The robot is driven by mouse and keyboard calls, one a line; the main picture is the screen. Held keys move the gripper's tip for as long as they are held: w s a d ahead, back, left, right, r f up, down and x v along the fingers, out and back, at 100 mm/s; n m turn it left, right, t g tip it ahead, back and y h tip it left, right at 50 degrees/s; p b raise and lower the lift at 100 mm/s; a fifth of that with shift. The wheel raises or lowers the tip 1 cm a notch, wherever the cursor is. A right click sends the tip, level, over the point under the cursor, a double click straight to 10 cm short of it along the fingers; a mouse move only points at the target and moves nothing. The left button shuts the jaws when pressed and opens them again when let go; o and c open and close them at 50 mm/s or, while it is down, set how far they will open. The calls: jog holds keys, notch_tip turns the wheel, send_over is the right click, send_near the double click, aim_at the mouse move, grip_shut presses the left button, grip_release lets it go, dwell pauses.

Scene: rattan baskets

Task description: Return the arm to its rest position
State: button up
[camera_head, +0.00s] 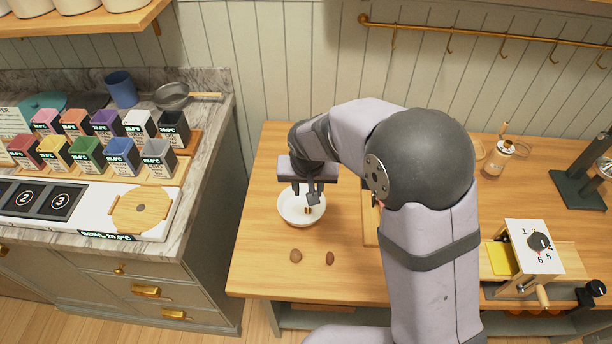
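My arm reaches in from the lower right and bends over the wooden table (262,245). My gripper (307,194) points down over the white bowl (287,214), and its fingers look spread apart. I see nothing held between them, though the view there is small. Something small and brown shows in the bowl just under the fingertips; I cannot tell what it is. Two brown nut-like pieces lie on the table in front of the bowl, one on the left (295,256) and one on the right (330,258).
A counter (200,190) on the left holds several coloured boxes, a blue cup (122,89) and a strainer (172,95). A hook rail (430,32) runs along the wall. The table's front left is mostly clear.

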jog(key=s+d+f+n+g+h, duration=0.15)
jog(key=s+d, duration=0.25)
jog(key=s, duration=0.5)
jog(key=s+d+f+n+g, duration=0.2)
jog(key=s+d+n+g, duration=0.15)
jog(key=s, duration=0.55)
jog(key=s+d+r+m, duration=0.1)
jog(key=d+r+m, duration=0.1)
jog(key=d, duration=0.3)
jog(key=s+d+r+m+t+y, duration=0.1)
jog(key=s+d+r+m, duration=0.1)
jog(key=d, duration=0.3)
jog(key=shift+d+r+m+t, duration=0.3)
jog(key=shift+d+r+m, duration=0.15)
jog(key=shift+m, duration=0.25)
jog(key=shift+a, duration=0.1)
